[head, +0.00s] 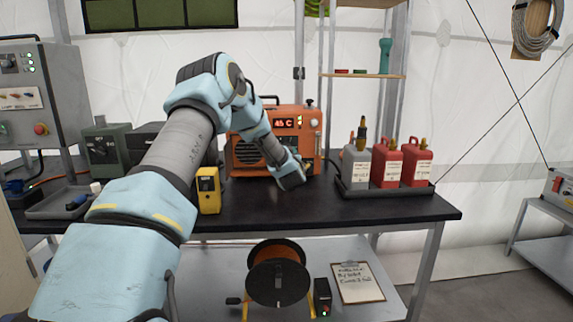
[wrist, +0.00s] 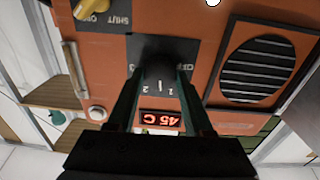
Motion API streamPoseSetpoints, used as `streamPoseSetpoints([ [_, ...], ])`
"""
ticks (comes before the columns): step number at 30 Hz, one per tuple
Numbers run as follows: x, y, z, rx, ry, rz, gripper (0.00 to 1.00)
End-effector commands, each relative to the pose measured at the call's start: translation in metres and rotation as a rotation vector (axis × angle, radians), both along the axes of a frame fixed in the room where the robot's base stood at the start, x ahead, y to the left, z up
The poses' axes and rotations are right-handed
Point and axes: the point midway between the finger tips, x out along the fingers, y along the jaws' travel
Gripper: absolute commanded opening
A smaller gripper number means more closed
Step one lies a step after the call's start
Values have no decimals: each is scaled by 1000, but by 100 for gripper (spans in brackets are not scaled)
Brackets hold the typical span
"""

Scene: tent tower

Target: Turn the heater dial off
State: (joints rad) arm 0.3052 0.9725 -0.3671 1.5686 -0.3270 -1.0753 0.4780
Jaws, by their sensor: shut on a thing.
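The orange heater (head: 247,155) stands at the back of the black workbench; its red display (head: 284,123) reads 45 C. In the wrist view the heater front (wrist: 212,50) appears upside down. The dark heater dial (wrist: 162,52) sits on a black plate marked OFF, 1 and 2. My gripper (wrist: 160,75) is shut on the dial, a finger on either side. The dial's pointer is too dark to read. In the head view my arm hides the dial and the fingertips.
A yellow lever (wrist: 92,8) beside an OPEN/SHUT plate and a round vent (wrist: 258,70) flank the dial. On the bench, a yellow meter (head: 208,190) stands left of my gripper, and a tray (head: 385,190) of red and grey bottles stands right.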

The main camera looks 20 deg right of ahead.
Motion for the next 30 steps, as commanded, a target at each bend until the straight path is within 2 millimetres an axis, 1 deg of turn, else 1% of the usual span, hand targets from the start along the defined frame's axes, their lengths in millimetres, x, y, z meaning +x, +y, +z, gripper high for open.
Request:
streamPoseSetpoints([
  [1,0,0,-6,-44,3,0,0],
  [3,0,0,-6,-110,16,0,0],
  [30,0,0,-5,-950,173,-2,0],
])
